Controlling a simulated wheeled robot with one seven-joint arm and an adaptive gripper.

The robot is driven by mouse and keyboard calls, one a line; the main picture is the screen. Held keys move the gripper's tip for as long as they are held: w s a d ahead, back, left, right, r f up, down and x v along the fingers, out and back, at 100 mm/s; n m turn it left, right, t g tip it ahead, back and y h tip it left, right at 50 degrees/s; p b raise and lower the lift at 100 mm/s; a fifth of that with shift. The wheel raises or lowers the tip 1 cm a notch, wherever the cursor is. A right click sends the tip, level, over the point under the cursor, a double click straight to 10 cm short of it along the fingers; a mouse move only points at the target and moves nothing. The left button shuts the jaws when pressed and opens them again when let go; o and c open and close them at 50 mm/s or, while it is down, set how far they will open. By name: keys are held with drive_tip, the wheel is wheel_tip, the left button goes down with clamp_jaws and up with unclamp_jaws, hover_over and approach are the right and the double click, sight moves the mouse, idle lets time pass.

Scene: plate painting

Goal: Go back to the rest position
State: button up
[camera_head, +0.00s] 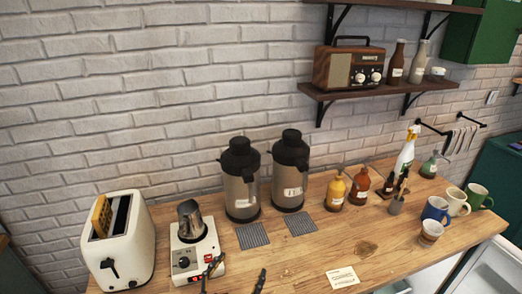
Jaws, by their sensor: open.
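My gripper (241,266) shows at the bottom edge, left of the middle. Only its two dark fingertips are in view, set well apart with bare counter between them. It is open and holds nothing that I can see. The left fingertip overlaps the lower right corner of the white hot plate (184,262) in the picture; I cannot tell whether they touch. The rest of my arm is out of view. A metal pitcher (191,221) stands on the hot plate.
A white toaster (127,255) with bread stands left. Two steel dispensers (241,190) (291,180) stand behind. Bottles (336,192) and mugs (436,208) stand right. A white card (342,278) lies on the wooden counter (305,262). A shelf (330,92) hangs above.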

drive_tip(key=s+d+m+g+h, duration=0.1)
drive_tip(key=s+d+m+g, duration=0.3)
drive_tip(key=d+m, duration=0.6)
drive_tip(key=s+d+m+g, duration=0.2)
drive_tip(key=d+m+g, duration=0.4)
drive_tip(key=d, duration=0.7)
drive_tip(key=s+d+r+m+t+y, duration=0.1)
drive_tip(key=s+r+m+y, duration=0.5)
drive_tip(key=m, duration=0.7)
drive_tip(key=shift+s+d+m, duration=0.25)
drive_tip(key=shift+s+m, duration=0.05)
drive_tip(key=shift+c, duration=1.2)
